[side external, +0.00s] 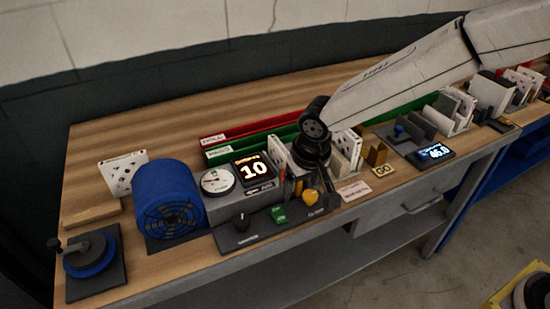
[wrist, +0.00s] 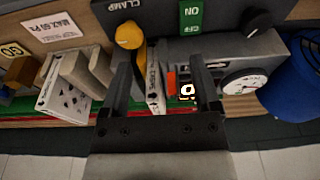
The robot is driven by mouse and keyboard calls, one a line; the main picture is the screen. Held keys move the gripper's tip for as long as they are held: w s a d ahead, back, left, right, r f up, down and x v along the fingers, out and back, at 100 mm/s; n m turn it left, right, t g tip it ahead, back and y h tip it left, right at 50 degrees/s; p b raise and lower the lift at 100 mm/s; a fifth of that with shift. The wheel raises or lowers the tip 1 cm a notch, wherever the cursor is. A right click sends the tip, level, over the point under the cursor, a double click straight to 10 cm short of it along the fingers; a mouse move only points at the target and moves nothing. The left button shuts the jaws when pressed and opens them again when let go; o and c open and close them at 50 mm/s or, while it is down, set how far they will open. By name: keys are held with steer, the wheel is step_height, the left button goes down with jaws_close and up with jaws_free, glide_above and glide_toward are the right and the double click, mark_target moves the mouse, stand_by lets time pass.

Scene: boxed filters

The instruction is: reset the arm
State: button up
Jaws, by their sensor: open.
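My gripper (wrist: 162,68) is open in the wrist view, its two dark fingers spread apart. A thin white filter box (wrist: 155,88) stands between the fingers, beside a grey clamp block with a small orange-red part (wrist: 171,80). I cannot tell whether a finger touches it. In the side view my gripper (side external: 299,183) points down at the test station, and my dark wrist hides most of the spot below it.
The station has a lit "10" display (side external: 253,170), a round gauge (side external: 217,181), a yellow clamp knob (side external: 310,197) and a green switch (side external: 279,214). A blue drum (side external: 170,195) stands left. White filter boxes (side external: 347,148) stand right. Red and green rails (side external: 250,128) run behind.

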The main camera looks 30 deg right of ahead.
steer(key=s+d, duration=0.7)
steer(key=d, duration=0.3)
steer(key=s+d, duration=0.7)
steer(key=d, duration=0.4)
steer(key=shift+d+r, duration=0.15)
steer(key=shift+r, duration=0.05)
